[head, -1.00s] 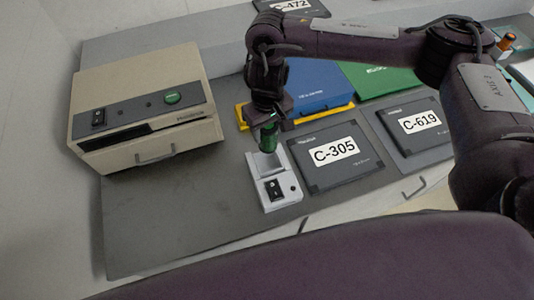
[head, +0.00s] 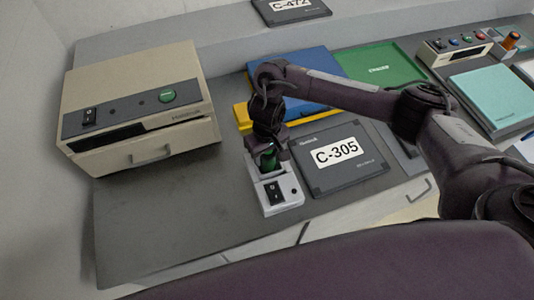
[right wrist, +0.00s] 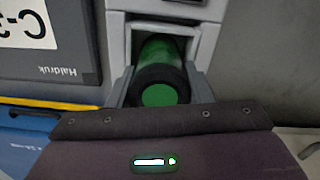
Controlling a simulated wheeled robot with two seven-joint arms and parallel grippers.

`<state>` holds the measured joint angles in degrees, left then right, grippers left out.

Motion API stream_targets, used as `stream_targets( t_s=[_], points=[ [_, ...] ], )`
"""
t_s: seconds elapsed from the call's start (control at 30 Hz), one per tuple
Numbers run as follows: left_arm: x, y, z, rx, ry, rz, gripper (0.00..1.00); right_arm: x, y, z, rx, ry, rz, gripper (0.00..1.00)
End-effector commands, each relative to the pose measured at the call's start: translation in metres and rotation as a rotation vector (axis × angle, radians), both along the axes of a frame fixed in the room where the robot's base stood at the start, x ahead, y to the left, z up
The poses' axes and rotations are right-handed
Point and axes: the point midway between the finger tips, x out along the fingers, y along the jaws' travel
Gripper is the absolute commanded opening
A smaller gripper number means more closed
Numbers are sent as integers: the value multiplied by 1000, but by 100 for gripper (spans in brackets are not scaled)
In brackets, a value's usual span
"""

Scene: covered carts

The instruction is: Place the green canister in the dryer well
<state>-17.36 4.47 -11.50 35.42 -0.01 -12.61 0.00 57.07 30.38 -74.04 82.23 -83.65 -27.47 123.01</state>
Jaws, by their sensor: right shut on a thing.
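The green canister (head: 268,160) has a dark end and is held upright in my right gripper (head: 268,153). The dryer is a small light grey unit (head: 288,188) with a black switch, and its square well is at the back. The canister is at the well's opening; its lower end is hidden in the head view. In the right wrist view, the canister (right wrist: 158,62) shows between the fingers of my right gripper (right wrist: 160,88), framed by the pale walls of the well (right wrist: 208,45). How deep it sits I cannot tell. My left gripper is out of view.
A beige box-shaped machine (head: 140,95) with a handle stands to the left. The C-305 cover (head: 340,175) lies close on the dryer's right. Blue (head: 310,85) and green (head: 385,65) covers lie behind. The grey top at front left is clear.

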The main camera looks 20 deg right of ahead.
Motion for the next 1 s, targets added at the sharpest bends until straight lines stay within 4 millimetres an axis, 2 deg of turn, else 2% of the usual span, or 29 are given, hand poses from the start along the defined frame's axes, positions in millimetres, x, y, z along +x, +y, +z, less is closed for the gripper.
stream_targets(
  t_s=[0.17,0.2,0.33,0.67,0.77,1.0],
  points=[
    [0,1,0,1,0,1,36,0,0,-3,0,1,0,20],
    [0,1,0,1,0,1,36,0,0,-3,0,1,0,50],
    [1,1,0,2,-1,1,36,0,0,-3,0,1,0,67],
    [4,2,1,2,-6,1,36,0,0,0,0,-1,1,68],
    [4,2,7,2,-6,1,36,1,0,12,0,-3,3,68],
    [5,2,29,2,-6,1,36,2,-1,64,-2,-7,3,68]
  ],
)
